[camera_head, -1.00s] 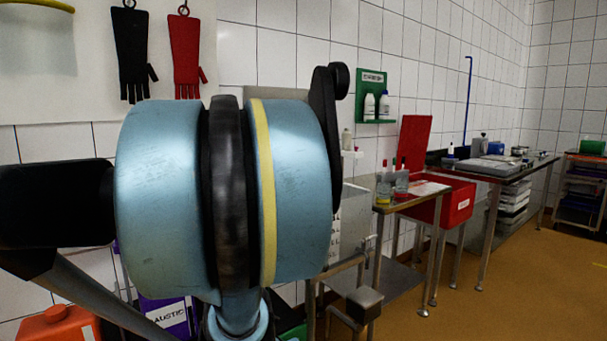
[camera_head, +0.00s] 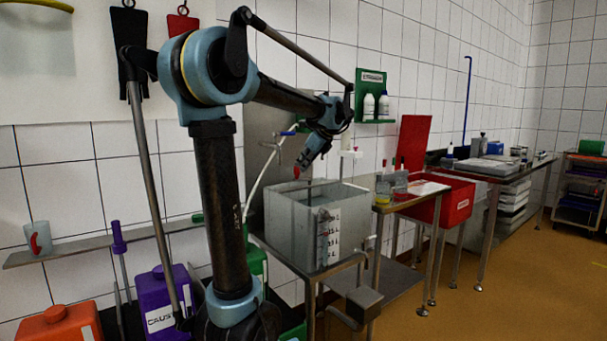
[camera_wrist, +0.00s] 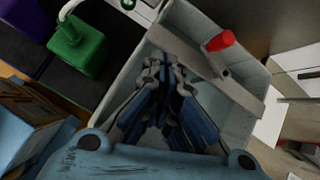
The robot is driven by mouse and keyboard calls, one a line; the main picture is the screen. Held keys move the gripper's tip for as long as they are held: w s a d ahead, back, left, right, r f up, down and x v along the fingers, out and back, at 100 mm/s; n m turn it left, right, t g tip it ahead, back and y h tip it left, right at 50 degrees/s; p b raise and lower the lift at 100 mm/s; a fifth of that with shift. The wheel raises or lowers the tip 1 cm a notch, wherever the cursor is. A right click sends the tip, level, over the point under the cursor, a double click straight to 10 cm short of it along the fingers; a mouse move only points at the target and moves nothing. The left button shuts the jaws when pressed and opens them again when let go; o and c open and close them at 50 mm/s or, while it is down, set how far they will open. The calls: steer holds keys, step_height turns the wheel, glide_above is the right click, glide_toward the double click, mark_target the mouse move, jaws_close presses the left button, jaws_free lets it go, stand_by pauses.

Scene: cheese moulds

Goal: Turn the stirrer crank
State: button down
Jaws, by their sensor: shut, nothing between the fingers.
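The stirrer crank has a red handle (camera_head: 297,172), seen just above the rim of a grey graduated vat (camera_head: 290,220). In the wrist view the red handle (camera_wrist: 220,41) stands near a grey bar that crosses the vat (camera_wrist: 185,15). My gripper (camera_head: 303,163) is above the vat, pointing down and close to the handle in the head view. In the wrist view my gripper's blue and dark fingers (camera_wrist: 165,65) are shut and empty, left of and apart from the red handle. The crank's lower parts are partly hidden.
A steel stand (camera_head: 310,290) bears the vat. A red bin (camera_head: 458,205) and a steel table (camera_head: 490,170) stand to the right. Purple (camera_head: 165,300) and orange (camera_head: 60,322) canisters are at lower left. A green container (camera_wrist: 78,50) stands beside the vat. The floor at right is clear.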

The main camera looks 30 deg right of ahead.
steer(key=s+d+r+m, duration=0.2)
steer(key=d+m, duration=0.1)
steer(key=d, duration=0.5)
steer(key=w+a+f+t, duration=0.1)
steer(key=w+f, duration=0.6)
steer(key=w, duration=0.4)
steer(key=shift+a, duration=0.3)
steer(key=shift+d+m+h, duration=0.1)
steer(key=shift+m+h, duration=0.3)
